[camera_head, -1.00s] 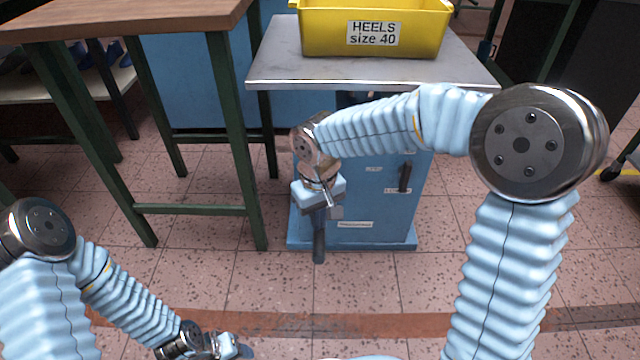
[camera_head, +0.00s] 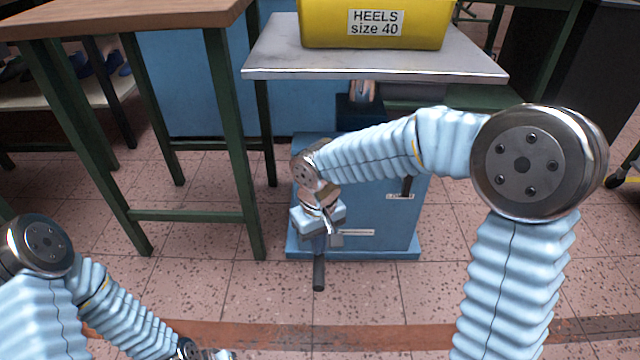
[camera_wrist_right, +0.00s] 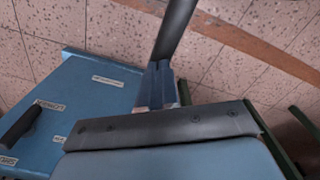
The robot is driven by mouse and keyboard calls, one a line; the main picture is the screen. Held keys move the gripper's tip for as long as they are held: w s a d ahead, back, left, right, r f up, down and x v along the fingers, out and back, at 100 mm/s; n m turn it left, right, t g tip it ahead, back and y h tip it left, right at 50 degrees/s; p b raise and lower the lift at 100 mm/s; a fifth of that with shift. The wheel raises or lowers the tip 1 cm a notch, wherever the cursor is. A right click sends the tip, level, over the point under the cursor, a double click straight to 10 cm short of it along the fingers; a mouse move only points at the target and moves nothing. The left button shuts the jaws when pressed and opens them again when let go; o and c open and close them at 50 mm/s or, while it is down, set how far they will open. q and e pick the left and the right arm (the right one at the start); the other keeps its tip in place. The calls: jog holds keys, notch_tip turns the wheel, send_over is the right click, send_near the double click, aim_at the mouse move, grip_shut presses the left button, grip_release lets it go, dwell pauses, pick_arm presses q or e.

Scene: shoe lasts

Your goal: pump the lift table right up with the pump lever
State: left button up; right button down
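The lift table has a grey metal top (camera_head: 280,57) above a blue base (camera_head: 380,232). A silver lift column (camera_head: 362,91) shows between top and base. The pump lever's black grip (camera_head: 318,273) points down and toward me at the front of the base. My right gripper (camera_head: 319,240) is at the lever, just above the end of its grip. In the right wrist view its fingers (camera_wrist_right: 157,86) are shut around the black lever (camera_wrist_right: 175,28). My left gripper (camera_head: 210,354) is cut off by the bottom edge of the head view, so its fingers are hidden.
A yellow crate (camera_head: 420,30) labelled "HEELS size 40" stands on the lift top. A wooden-topped table (camera_head: 120,18) with green legs stands to the left. A second black handle (camera_wrist_right: 20,128) is on the blue base. The tiled floor in front is free.

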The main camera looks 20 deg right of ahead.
jog(key=r+p, duration=0.3)
jog(key=r, duration=0.1)
jog(key=w+r+p, duration=0.1)
jog(key=r+p, duration=0.1)
jog(key=shift+d+r+p, duration=0.1)
jog(key=shift+r+p, duration=0.1)
jog(key=shift+p, duration=0.1)
notch_tip(320, 180, up, 7)
jog(key=w+p, duration=0.1)
jog(key=p, duration=0.5)
jog(key=shift+w+d+r, duration=0.15)
jog(key=shift+w+d, duration=0.05)
jog(key=shift+w, duration=0.05)
jog(key=f+b, duration=0.3)
jog(key=s+f+b, duration=0.1)
jog(key=f+b, duration=0.2)
jog(key=f, duration=0.1)
jog(key=s+f+b, duration=0.1)
jog(key=f+b, duration=0.2)
jog(key=f, duration=0.1)
jog(key=shift+s+a+f, duration=0.1)
jog(key=shift+a+f, duration=0.1)
jog(key=shift+a, duration=0.05)
